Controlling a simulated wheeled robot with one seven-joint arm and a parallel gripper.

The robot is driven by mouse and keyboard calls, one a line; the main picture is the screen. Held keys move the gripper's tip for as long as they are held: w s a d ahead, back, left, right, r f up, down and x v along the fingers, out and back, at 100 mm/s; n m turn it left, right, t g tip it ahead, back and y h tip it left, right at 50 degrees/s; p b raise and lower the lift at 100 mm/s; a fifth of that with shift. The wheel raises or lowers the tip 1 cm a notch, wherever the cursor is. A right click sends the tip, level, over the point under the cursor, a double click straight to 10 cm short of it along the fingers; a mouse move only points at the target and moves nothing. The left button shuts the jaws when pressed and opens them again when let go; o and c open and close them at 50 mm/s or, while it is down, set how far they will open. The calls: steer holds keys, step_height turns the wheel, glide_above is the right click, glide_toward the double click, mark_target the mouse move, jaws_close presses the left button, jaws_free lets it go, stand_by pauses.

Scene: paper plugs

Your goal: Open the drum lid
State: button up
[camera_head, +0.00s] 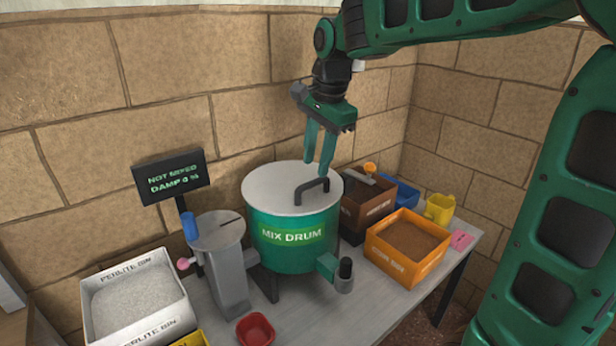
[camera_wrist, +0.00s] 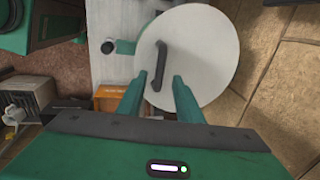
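The green mix drum (camera_head: 268,240) stands on the table with its round pale lid (camera_head: 270,188) lying shut on top. A dark bar handle (camera_head: 312,189) rises from the lid near its right edge. In the wrist view the lid (camera_wrist: 200,60) and its handle (camera_wrist: 159,66) lie beyond my fingertips. My gripper (camera_head: 320,166) points down above the handle, with its two green fingers apart and nothing between them. In the wrist view the gripper (camera_wrist: 160,80) has its fingertips near the lower end of the handle. I cannot tell whether they touch it.
A sign (camera_head: 171,176) reads "NOT MIXED, DAMP 0 %". A grey hopper (camera_head: 222,262) stands left of the drum, and a white perlite bin (camera_head: 137,300) further left. A brown bin (camera_head: 368,205) and an orange bin (camera_head: 408,246) stand right. A red bowl (camera_head: 256,330) lies in front.

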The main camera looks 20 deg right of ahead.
mark_target(313, 182)
steer(key=shift+w+a+f, duration=0.1)
steer(key=shift+w+f, duration=0.05)
steer(key=shift+f, duration=0.7)
steer(key=shift+w+d+f, duration=0.1)
steer(key=shift+w+f, duration=0.1)
steer(key=shift+f, duration=0.65)
steer(key=shift+w+a+f, duration=0.1)
steer(key=shift+w+f, duration=0.05)
steer(key=shift+f, duration=0.7)
steer(key=shift+c, duration=0.6)
